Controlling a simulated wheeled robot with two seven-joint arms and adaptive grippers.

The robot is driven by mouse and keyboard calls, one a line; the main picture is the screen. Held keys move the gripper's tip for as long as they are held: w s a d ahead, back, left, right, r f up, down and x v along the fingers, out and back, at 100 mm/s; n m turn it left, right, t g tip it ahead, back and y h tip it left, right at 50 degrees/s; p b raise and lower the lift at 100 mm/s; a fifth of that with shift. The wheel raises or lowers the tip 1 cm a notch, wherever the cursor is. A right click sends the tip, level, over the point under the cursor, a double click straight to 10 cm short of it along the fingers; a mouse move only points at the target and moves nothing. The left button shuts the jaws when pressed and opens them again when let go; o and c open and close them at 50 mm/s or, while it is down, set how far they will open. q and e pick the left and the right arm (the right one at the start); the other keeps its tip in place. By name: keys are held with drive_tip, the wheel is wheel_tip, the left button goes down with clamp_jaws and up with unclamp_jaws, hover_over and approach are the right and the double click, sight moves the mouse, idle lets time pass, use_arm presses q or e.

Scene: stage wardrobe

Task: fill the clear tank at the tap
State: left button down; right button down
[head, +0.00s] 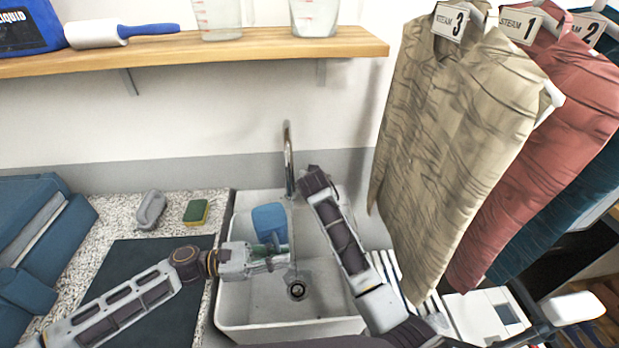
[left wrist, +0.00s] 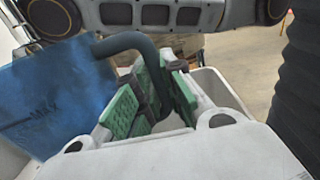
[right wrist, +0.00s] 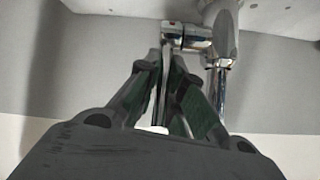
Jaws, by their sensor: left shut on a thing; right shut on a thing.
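The clear tank (head: 269,222) is blue-tinted and is held over the sink, left of the tap. In the left wrist view its wall (left wrist: 45,105) bears a MAX mark, and its dark curved handle (left wrist: 128,42) runs between my fingers. My left gripper (head: 280,257) is shut on that handle; it also shows in the left wrist view (left wrist: 150,100). The chrome tap (head: 289,160) rises at the back of the sink. My right gripper (right wrist: 165,92) is shut on the tap's thin lever (right wrist: 167,60). I cannot tell whether water runs or stands in the tank.
The white sink (head: 245,305) has a drain at its bottom. A sponge (head: 196,212) and a grey iron-like item (head: 151,209) lie on the speckled counter. Hanging shirts (head: 455,130) crowd the right side. A wooden shelf (head: 250,45) with jugs runs above.

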drive_tip(key=c, duration=1.5)
unclamp_jaws()
drive_tip(key=shift+s, duration=0.1)
drive_tip(key=shift+v, duration=3.6)
